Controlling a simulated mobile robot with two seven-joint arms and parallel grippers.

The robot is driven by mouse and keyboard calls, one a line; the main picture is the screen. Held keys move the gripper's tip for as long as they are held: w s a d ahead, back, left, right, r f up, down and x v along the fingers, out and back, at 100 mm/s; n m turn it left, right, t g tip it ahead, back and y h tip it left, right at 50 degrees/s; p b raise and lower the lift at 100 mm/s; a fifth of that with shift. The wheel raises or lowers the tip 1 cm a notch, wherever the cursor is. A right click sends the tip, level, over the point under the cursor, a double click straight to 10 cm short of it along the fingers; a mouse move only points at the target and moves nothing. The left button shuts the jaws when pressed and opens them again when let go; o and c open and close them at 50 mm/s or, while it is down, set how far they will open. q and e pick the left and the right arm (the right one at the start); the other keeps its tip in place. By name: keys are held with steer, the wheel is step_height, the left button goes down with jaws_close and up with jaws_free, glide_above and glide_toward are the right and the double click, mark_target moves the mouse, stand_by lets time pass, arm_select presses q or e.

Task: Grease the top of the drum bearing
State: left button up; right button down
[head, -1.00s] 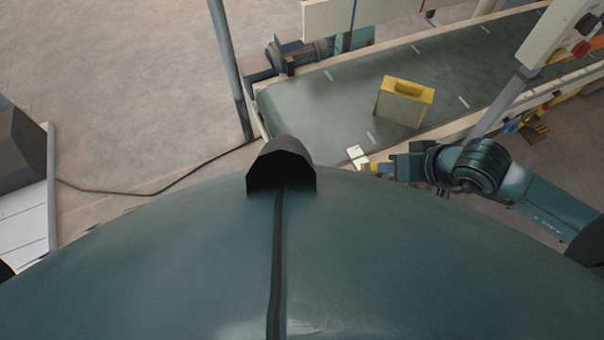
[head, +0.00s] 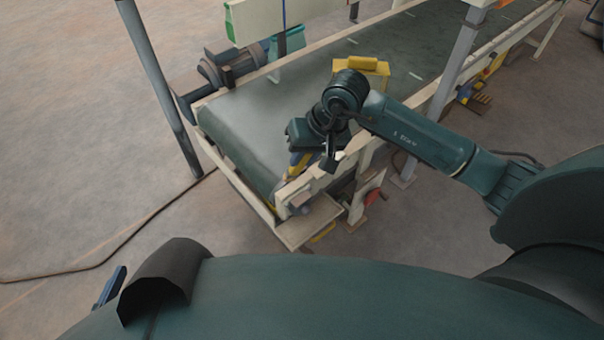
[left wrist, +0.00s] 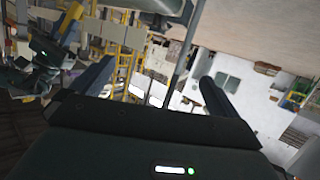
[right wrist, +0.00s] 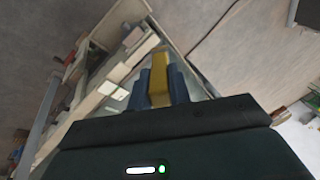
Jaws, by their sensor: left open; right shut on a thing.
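My right gripper (head: 302,158) is over the near corner of the conveyor's drum end in the head view. It is shut on a yellow tool (right wrist: 158,88), which sits between its blue fingers in the right wrist view. A greyish bearing part (head: 299,203) shows at the near corner of the conveyor frame, just below the gripper. I cannot tell whether the tool touches it, and no grease is visible. My left gripper (left wrist: 155,82) is open and empty in the left wrist view, with its two fingers wide apart.
The dark conveyor belt (head: 265,110) runs to the upper right, with a yellow box (head: 368,68) on it behind my right wrist. A grey post (head: 158,85) stands left of the conveyor. A motor (head: 232,68) is at its far side.

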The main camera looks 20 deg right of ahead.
mark_target(291, 174)
arm_select(q)
steer(key=shift+f, duration=0.15)
arm_select(e)
steer(key=shift+w+a+f, duration=0.15)
steer(key=shift+a+f, duration=0.05)
steer(key=shift+f, duration=0.15)
steer(key=shift+f+b, duration=1.45)
steer(key=shift+f, duration=0.9)
arm_select(q)
steer(key=f, duration=0.1)
steer(key=d+f+m, duration=0.1)
steer(key=shift+w+f, duration=0.3)
steer(key=shift+f, duration=0.05)
